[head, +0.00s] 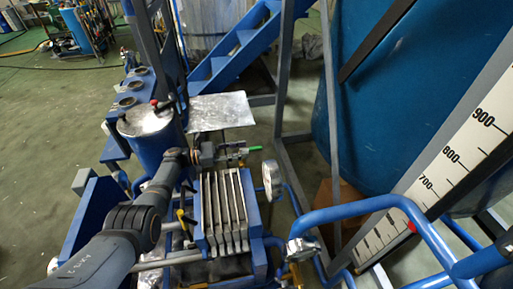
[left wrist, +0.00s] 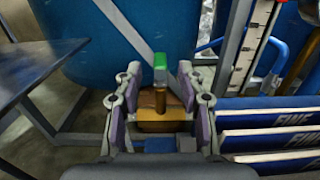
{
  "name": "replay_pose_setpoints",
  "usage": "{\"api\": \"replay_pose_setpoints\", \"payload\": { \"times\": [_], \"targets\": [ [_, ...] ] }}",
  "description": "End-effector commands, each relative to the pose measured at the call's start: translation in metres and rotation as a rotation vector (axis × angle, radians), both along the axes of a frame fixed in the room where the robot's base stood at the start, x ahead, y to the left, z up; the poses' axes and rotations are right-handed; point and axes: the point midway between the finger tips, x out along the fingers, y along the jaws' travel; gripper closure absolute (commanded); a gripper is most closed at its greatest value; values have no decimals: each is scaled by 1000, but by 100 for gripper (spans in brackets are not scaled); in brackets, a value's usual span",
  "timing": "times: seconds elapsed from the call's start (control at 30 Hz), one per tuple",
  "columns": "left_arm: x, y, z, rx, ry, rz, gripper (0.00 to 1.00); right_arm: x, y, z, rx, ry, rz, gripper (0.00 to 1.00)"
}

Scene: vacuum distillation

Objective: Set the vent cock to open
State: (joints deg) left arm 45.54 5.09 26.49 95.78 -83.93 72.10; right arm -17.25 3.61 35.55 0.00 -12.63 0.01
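The vent cock shows in the left wrist view as a brass body (left wrist: 152,99) with an upright stem and a green-tipped handle (left wrist: 160,62). The lower part of the cock is partly hidden behind the gripper. My right gripper is not in view.
Pale filter plates (head: 226,208) stand just below the left gripper. A dial gauge (head: 271,178) stands to the right, near blue pipes (head: 365,205). A blue cylinder (head: 160,150) with a metal lid and a flat metal plate (head: 222,110) lie behind. A large blue tank (head: 395,90) fills the right.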

Motion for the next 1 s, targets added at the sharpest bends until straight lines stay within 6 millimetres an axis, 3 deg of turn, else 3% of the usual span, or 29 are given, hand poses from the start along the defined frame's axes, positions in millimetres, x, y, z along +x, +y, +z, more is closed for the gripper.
{"api": "replay_pose_setpoints", "payload": {
  "times": [0.1,0.3,0.63,0.93,1.0],
  "targets": [
    [5,-26,0,-2,0,-1,60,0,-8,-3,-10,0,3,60],
    [11,-52,-1,1,-1,0,60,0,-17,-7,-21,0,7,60],
    [12,-58,-1,1,-1,1,60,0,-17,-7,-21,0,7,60],
    [12,-58,-1,1,-1,1,98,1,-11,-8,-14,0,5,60],
    [12,-58,-1,1,-1,1,100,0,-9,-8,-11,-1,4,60]
  ]
}}
